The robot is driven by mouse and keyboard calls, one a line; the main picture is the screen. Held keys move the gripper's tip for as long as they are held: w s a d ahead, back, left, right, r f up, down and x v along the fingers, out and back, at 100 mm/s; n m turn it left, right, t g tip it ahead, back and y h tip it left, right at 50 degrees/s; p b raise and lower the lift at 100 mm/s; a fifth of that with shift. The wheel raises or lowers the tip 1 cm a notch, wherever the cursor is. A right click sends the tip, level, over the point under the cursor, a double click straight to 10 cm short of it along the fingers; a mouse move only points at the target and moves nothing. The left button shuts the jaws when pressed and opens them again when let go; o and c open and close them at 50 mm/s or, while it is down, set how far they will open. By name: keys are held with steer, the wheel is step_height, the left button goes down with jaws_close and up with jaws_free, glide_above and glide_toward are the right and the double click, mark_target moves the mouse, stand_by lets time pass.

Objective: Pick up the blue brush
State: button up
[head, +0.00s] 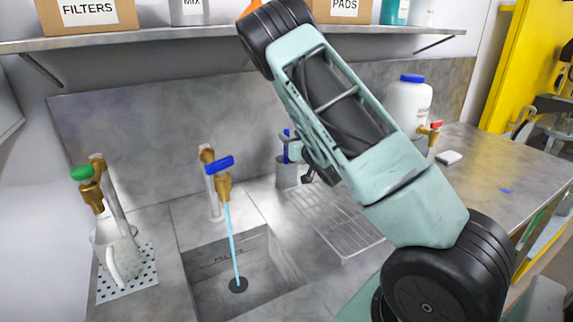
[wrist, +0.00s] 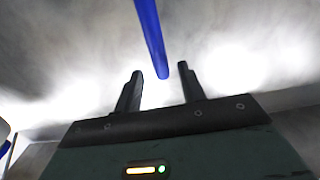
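The blue brush shows in the wrist view as a long blue handle (wrist: 150,35) coming in from the top edge. Its rounded end lies between the fingertips in the picture, with gaps on both sides. My gripper (wrist: 159,70) is open, its two dark fingers apart and not touching the handle. In the head view a bit of blue (head: 287,146) shows above a grey cup (head: 286,174) by the back wall, beside my gripper's end of the arm. My arm hides much there, and the brush's bristles are not visible.
A sink (head: 215,275) with a running blue-handled tap (head: 220,165) is left of the cup. A drying rack (head: 335,222) lies in front. A white canister (head: 408,105) stands at right, and a shelf (head: 215,36) with boxes hangs above.

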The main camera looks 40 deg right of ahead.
mark_target(288, 134)
steer(key=p+x, duration=0.1)
steer(key=x, duration=0.2)
steer(key=shift+w, duration=0.15)
jaws_close()
steer(key=shift+r, duration=0.1)
